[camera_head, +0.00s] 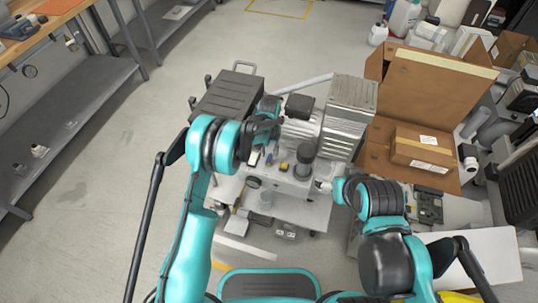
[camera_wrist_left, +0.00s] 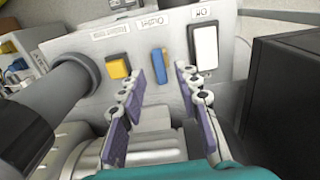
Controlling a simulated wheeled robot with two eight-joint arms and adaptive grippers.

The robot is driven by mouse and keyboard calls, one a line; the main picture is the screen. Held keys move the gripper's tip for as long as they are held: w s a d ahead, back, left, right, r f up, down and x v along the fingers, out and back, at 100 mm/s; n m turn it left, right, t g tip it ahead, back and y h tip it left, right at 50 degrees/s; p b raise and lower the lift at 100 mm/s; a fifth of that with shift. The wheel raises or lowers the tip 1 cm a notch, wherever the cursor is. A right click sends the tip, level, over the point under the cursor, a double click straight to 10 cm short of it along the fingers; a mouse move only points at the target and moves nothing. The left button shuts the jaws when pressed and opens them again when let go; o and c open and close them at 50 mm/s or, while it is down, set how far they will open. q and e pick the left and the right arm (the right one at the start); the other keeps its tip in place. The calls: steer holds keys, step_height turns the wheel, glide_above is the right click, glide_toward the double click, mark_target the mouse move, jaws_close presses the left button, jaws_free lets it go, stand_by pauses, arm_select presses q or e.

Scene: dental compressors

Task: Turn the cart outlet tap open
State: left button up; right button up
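The cart (camera_head: 292,205) carries the compressor and a light panel (camera_wrist_left: 105,55). In the left wrist view, a blue lever (camera_wrist_left: 159,66) stands upright on the panel under a label that seems to read "Outlet". A yellow square tap or knob (camera_wrist_left: 118,66) is left of it and a white rocker switch (camera_wrist_left: 204,46) right of it. My left gripper (camera_wrist_left: 160,88) is open, its purple-padded fingers on either side of the line to the blue lever; contact cannot be seen. In the head view, my left gripper (camera_head: 268,122) is above the panel. My right gripper (camera_head: 326,187) is beside the cart's right side, its fingers unclear.
A motor unit (camera_head: 345,115) and a black case (camera_head: 228,97) stand close around the panel. A dark cylinder (camera_wrist_left: 22,130) is at left in the wrist view. An open cardboard box (camera_head: 430,90) is at right, a workbench (camera_head: 45,35) at left. Floor between is clear.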

arm_select(q)
step_height(320, 180, up, 10)
stand_by(0.3)
stand_by(0.3)
step_height(320, 180, up, 11)
steer(key=t, duration=0.2)
glide_above(269, 157)
steer(key=s+a, duration=0.5)
steer(key=a, duration=0.1)
steer(key=s+a+r+n+t, duration=0.1)
steer(key=s+a+r+n, duration=0.1)
steer(key=s+a+r, duration=0.35)
steer(key=s+a+t, duration=0.2)
steer(key=s+a, duration=0.1)
steer(key=s, duration=0.6)
steer(key=s+a+n+t, duration=0.1)
steer(key=s+a+t, duration=0.1)
steer(key=s, duration=0.7)
steer(key=shift+s+a+r, duration=0.25)
steer(key=shift+a+r, duration=0.2)
steer(key=shift+a, duration=0.3)
